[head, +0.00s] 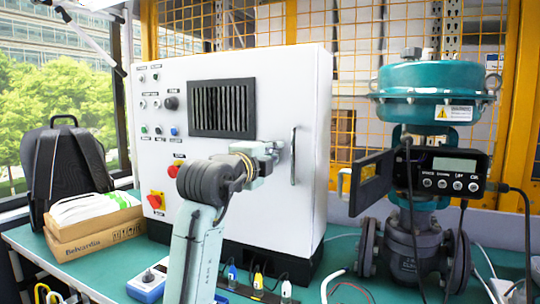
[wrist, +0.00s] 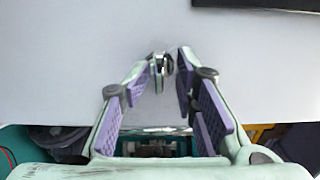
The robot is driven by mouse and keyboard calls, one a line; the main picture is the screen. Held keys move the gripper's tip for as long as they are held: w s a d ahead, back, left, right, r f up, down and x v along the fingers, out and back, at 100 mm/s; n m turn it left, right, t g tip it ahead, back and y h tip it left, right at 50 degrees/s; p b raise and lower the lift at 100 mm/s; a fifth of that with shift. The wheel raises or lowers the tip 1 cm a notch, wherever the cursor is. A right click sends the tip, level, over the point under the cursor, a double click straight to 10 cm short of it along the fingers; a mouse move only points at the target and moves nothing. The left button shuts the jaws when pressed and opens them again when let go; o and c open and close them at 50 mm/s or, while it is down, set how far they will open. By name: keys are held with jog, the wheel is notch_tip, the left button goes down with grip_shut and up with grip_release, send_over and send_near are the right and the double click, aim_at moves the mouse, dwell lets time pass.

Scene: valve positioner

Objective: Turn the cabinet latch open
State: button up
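The white cabinet (head: 300,90) stands on the bench, with its front facing me. In the wrist view a small shiny metal latch (wrist: 160,70) with a dark part sticks out from the white cabinet face. My gripper (wrist: 165,66) has its purple-padded fingertips on either side of the latch. A narrow gap shows at the right finger; whether the left finger touches the latch I cannot tell. In the head view my gripper (head: 272,150) is at the cabinet front, just left of the vertical handle (head: 293,156), and mostly covers the latch.
A dark vent grille (head: 222,108), knobs and a red switch (head: 156,200) are on the cabinet front. A teal valve with a positioner box (head: 450,172) stands to the right. A cardboard box (head: 95,230) and backpack (head: 68,165) are at left. Cables lie below the cabinet.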

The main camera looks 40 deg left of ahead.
jog(key=shift+s, duration=0.1)
jog(key=v, duration=1.2)
dwell(0.4)
